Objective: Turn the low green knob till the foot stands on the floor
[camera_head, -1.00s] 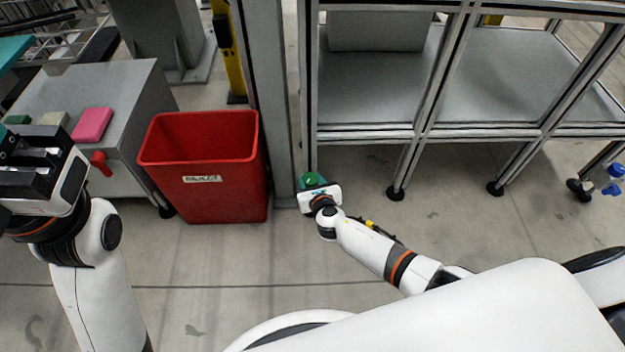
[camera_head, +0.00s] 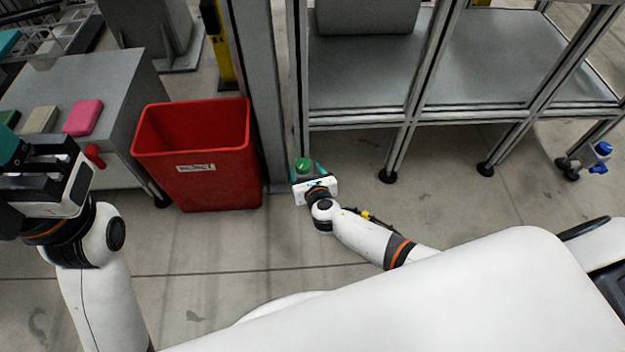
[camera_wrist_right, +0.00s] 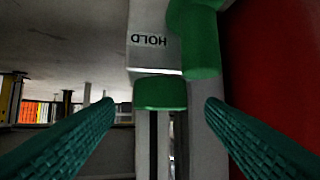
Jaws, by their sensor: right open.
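The green knob (camera_head: 303,164) is low at the foot of the frame's near left post in the head view. In the right wrist view a short green cylinder (camera_wrist_right: 160,93) sits between my fingers, below a grey plate marked HOLD; a larger bent green piece (camera_wrist_right: 198,45) is above right. I cannot tell which of these green parts turns. My right gripper (camera_head: 307,170) is open at the knob, its teal fingers spread either side and apart from the cylinder in the wrist view. The foot's contact with the floor is hidden. My left gripper (camera_head: 35,168) is at the left edge, its jaws unclear.
A red bin (camera_head: 205,165) stands close left of the right gripper; its red side fills the wrist view's right edge. A grey cabinet (camera_head: 120,75) with coloured pads is further left. The metal frame (camera_head: 360,121) stands on black feet (camera_head: 388,176). The floor in front is clear.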

